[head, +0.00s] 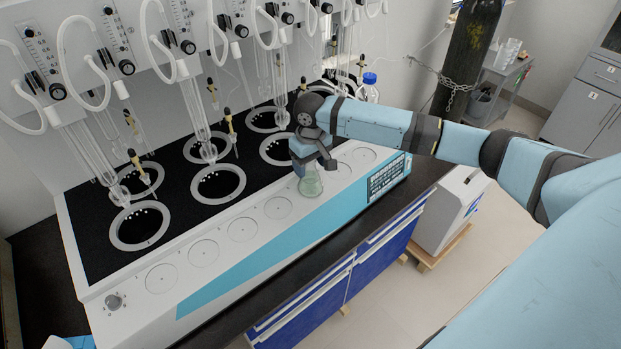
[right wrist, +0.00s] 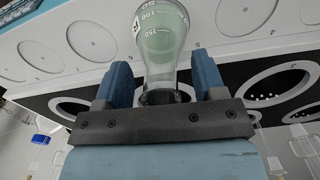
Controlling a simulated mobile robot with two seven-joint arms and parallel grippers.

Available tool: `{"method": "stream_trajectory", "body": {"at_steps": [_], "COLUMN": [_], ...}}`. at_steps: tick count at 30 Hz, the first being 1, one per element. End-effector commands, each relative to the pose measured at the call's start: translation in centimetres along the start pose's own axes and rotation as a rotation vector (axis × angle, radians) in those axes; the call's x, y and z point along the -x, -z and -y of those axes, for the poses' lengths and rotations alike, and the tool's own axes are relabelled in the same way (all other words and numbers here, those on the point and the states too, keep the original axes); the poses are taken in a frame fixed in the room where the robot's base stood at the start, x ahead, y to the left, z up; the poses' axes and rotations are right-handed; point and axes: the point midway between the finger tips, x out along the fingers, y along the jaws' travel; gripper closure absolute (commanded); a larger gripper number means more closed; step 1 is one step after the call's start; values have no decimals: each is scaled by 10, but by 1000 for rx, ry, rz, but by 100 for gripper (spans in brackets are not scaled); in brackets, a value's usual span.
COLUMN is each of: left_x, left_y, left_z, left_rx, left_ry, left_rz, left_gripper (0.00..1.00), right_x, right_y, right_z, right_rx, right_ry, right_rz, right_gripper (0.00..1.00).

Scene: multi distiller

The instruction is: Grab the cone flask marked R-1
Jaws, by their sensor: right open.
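The cone flask (head: 311,184) holds pale green liquid and stands upright on a round plate mark on the white front ledge of the distiller. My right gripper (head: 313,160) is at the flask's upper part. In the right wrist view, the open fingers of the right gripper (right wrist: 162,76) stand on either side of the neck of the flask (right wrist: 161,38), with gaps to both sides. Volume marks and part of a label, seemingly an R, show on the glass; the full label cannot be read. My left gripper is not in view.
The distiller (head: 243,260) has several heating wells with glass tubes and hoses above, behind the ledge. Empty round plates (head: 243,229) line the ledge left of the flask. A blue-capped bottle (head: 368,88) stands behind my right arm. A dark gas cylinder (head: 468,60) is chained further back.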

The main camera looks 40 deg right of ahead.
Motion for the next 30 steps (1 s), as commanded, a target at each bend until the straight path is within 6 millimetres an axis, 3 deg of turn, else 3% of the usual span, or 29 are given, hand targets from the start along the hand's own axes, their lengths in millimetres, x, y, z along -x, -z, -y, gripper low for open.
{"method": "stream_trajectory", "body": {"at_steps": [3,4,12,30], "left_x": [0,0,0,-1], "left_y": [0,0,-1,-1], "left_z": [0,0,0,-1], "left_rx": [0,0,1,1], "left_ry": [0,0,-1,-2], "left_rz": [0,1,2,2], "left_gripper": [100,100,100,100], "right_x": [0,0,0,8], "right_y": [0,0,0,0], "right_z": [0,0,0,0], "right_rx": [0,0,1,1], "right_ry": [0,0,0,1], "right_rz": [0,0,1,0], "right_gripper": [36,41,100,100]}}
